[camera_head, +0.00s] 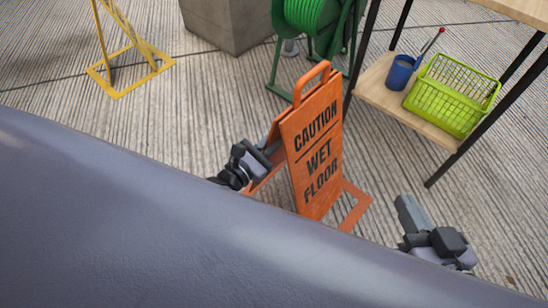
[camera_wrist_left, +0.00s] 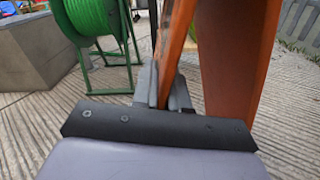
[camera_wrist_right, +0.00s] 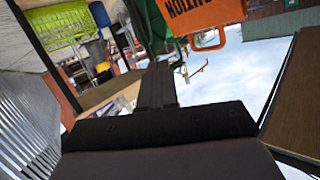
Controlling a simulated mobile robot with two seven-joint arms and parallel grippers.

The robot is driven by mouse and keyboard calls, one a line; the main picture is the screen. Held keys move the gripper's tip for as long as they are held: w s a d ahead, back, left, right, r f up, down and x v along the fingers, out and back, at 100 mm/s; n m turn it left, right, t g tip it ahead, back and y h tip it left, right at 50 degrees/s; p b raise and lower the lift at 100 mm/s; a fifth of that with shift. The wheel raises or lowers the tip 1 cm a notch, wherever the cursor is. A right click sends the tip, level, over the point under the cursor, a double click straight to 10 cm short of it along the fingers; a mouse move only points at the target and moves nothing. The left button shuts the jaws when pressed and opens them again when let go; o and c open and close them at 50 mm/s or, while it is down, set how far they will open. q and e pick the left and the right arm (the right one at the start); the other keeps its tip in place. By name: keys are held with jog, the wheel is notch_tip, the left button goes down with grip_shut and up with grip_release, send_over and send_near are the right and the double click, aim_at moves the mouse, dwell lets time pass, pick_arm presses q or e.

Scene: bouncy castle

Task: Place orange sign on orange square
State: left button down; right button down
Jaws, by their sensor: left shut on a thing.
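The orange sign (camera_head: 318,150) is a folding "CAUTION WET FLOOR" board with a top handle, standing slightly tilted in the head view. My left gripper (camera_head: 264,157) is shut on the edge of its rear panel, at the sign's left side. The left wrist view shows that panel's edge (camera_wrist_left: 175,40) between the fingers. An orange square outline (camera_head: 357,208) lies on the floor by the sign's base; the sign and my body hide most of it. Whether the sign's feet touch the floor is hidden. My right gripper (camera_head: 407,210) is shut and empty, right of the sign.
A wooden shelf unit (camera_head: 376,92) with a blue cup (camera_head: 401,73) and a green basket (camera_head: 452,95) stands at the right. A green hose reel (camera_head: 312,15) and grey planter (camera_head: 228,22) stand behind. A yellow floor square (camera_head: 112,91) lies at the left.

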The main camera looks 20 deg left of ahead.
pick_arm(q)
notch_tip(320, 180, down, 4)
jog(key=shift+w+f+b, duration=0.1)
jog(key=shift+f+b, duration=0.15)
jog(key=shift+b, duration=1)
pick_arm(e)
jog(key=shift+s+d+r+n+t+h, duration=0.1)
jog(key=shift+s+d+n+t+h, duration=0.05)
jog(key=shift+d+n+t, duration=0.2)
jog(key=shift+s+d+r+n+t+h, duration=0.15)
jog(key=shift+d+t, duration=0.1)
jog(key=shift+d, duration=0.2)
pick_arm(q)
jog(key=c, duration=1.5)
grip_release()
jog(key=shift+f, duration=0.3)
jog(key=o, duration=0.4)
jog(key=shift+c, duration=0.2)
jog(key=shift+r, duration=0.1)
jog(key=p+v, duration=0.2)
jog(key=v, duration=0.5)
jog(key=shift+s, duration=0.35)
pick_arm(e)
jog(key=shift+w+a+f+m+g, duration=0.1)
jog(key=shift+w+a+m+g, duration=0.25)
jog(key=shift+a+g, duration=0.2)
pick_arm(q)
jog(key=shift+a+r, duration=0.1)
